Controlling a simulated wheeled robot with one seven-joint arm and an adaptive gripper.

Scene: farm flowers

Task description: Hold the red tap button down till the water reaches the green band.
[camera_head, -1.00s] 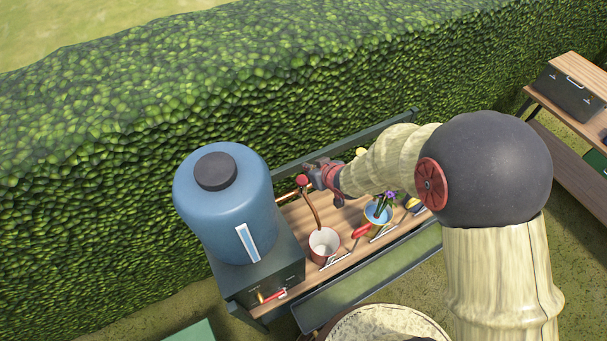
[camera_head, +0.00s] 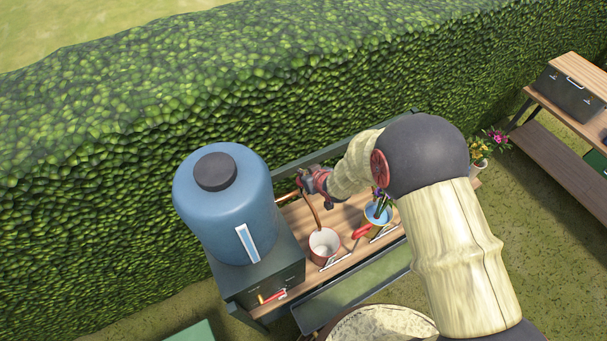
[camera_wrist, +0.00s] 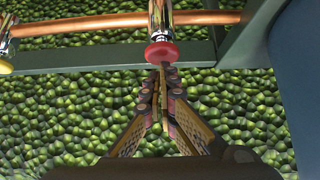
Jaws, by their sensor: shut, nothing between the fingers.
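The red tap button (camera_wrist: 161,53) hangs at the lower end of a chrome tap on a copper pipe (camera_wrist: 205,18) in the wrist view. My gripper (camera_wrist: 164,72) is shut and empty, with its fingertips right at the button's lower edge. I cannot tell whether they touch or press it. In the head view my gripper (camera_head: 309,184) is at the top of the curved copper spout and hides the button. Below the spout stands a white-lined reddish bucket (camera_head: 323,243). I make out no water or green band inside it.
A blue tank (camera_head: 225,215) with a gauge strip stands left of the bucket on a dark box. A pot with purple flowers (camera_head: 378,215) and a red-handled tool (camera_head: 361,231) are right of the bucket. A yellow-ended tap (camera_wrist: 5,67) is at the wrist view's left edge. A hedge is behind.

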